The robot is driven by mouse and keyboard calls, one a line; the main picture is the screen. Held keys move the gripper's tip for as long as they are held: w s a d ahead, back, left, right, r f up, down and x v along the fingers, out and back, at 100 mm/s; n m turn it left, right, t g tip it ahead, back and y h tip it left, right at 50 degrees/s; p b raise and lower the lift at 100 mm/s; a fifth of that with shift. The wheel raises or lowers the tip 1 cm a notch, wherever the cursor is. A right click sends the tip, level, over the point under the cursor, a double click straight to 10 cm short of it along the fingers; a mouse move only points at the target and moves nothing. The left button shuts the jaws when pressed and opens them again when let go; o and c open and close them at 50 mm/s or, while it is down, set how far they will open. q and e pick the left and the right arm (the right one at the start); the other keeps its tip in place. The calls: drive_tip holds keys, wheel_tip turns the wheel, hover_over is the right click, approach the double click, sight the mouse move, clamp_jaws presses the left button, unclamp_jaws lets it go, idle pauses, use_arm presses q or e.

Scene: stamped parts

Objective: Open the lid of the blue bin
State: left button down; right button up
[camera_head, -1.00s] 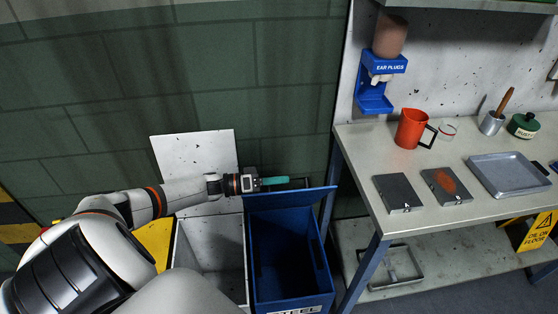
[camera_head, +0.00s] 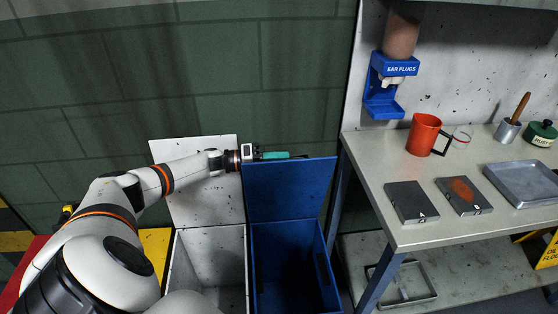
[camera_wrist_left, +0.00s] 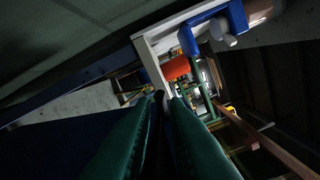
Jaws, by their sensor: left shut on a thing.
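The blue bin (camera_head: 259,262) stands on the floor beside the workbench, its dark inside showing. Its blue lid (camera_head: 290,192) is raised and stands nearly upright at the back against the wall side. My left gripper (camera_head: 288,155) is at the top edge of the lid, its green fingers shut on what looks like the lid's edge or handle. In the left wrist view the green fingers (camera_wrist_left: 160,110) close around a thin dark piece, and a dark blue surface, probably the lid, fills the lower left. My right gripper is not in view.
A white bin (camera_head: 210,240) with its lid up stands left of the blue bin. The workbench (camera_head: 375,165) on the right carries an orange mug (camera_head: 422,134), dark plates and a metal tray (camera_head: 525,183). A blue ear plug dispenser (camera_head: 385,85) hangs above it.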

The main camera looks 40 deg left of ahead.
use_arm(q)
drive_tip(key=shift+f, duration=0.1)
drive_tip(key=c, duration=1.5)
unclamp_jaws()
drive_tip(key=shift+o, duration=0.2)
drive_tip(key=shift+s+a, duration=0.1)
drive_tip(key=b+v, duration=0.1)
drive_tip(key=v, duration=1)
drive_tip(key=shift+s+a, duration=0.3)
